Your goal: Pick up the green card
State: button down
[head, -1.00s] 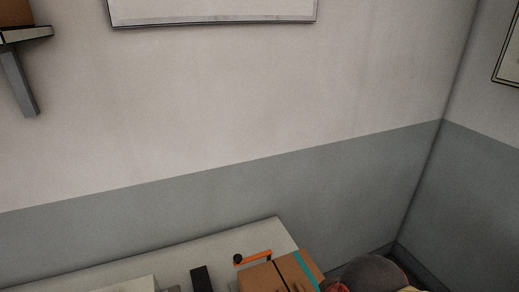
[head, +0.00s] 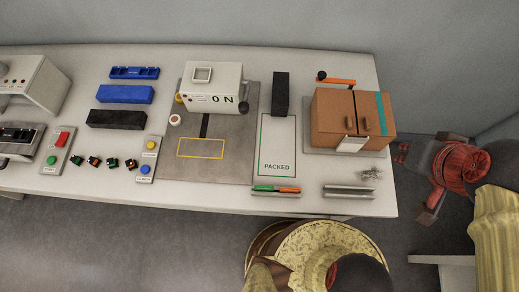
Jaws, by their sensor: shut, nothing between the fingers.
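A thin green strip (head: 265,188) lies in a small holder at the front edge of the table, beside an orange one (head: 289,189). It is the only green piece I see that could be the green card, and it is too small to make out clearly. My gripper (head: 427,208) is at the right, off the table's right end and well away from the green strip. It is shut with nothing in it. Its fingers are small and partly unclear in this view.
A metal rail (head: 348,191) lies right of the holder. Behind the holder are a white PACKED area (head: 277,148) and a black block (head: 281,94). A white ON machine (head: 213,87) stands left of these.

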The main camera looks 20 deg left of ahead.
aim_at(258, 188)
jog(key=u, duration=1.75)
jog(key=k+l+z, duration=0.45)
jog(key=l, duration=0.15)
jog(key=l+z, duration=0.2)
jog(key=l, duration=0.15)
jog(key=u, duration=1.25)
jog(key=k+j, duration=0.05)
